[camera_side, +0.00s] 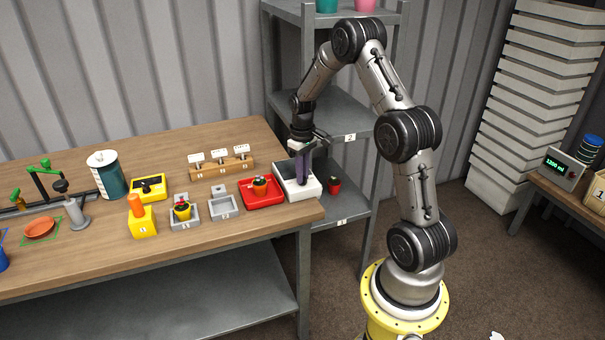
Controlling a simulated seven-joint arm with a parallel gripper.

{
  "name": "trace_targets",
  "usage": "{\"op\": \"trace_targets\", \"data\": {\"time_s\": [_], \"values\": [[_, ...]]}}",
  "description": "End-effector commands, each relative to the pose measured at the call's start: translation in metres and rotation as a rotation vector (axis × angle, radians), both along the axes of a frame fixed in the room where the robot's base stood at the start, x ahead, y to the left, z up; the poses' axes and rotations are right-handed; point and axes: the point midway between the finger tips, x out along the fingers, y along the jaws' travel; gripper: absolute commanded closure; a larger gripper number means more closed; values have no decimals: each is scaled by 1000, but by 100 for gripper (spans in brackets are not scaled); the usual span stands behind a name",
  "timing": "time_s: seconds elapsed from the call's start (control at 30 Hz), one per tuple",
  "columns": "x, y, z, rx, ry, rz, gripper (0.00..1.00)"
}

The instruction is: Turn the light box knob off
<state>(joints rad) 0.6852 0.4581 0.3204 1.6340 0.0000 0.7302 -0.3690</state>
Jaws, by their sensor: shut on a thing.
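My gripper (303,150) is at the right end of the wooden table, pointing down over a white open-topped box (311,191). It is shut on a dark purple upright piece (303,172), whose lower end reaches into the box. I cannot tell whether the piece touches the box floor. No knob on the white box can be made out, and I cannot tell which box is the light box. A yellow box (157,193) with a dark round part on top lies further left on the table.
Left of the white box are a red tray (249,200) with a small pot, grey trays (223,213) and a yellow block (142,222) with an orange top. A wooden rack (222,168) stands behind. A small red pot (334,186) is right of the box.

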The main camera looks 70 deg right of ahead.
Motion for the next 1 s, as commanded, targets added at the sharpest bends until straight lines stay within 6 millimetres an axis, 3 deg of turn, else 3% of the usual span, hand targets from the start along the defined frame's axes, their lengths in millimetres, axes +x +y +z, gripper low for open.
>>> {"op": "trace_targets", "data": {"time_s": [0.3,0.87,0.9,1.0], "values": [[1,-1,2,-3,-3,129,100],[2,-1,2,-5,-5,160,100],[2,-1,2,-5,-5,160,82],[1,-1,2,-3,-4,159,64]]}}
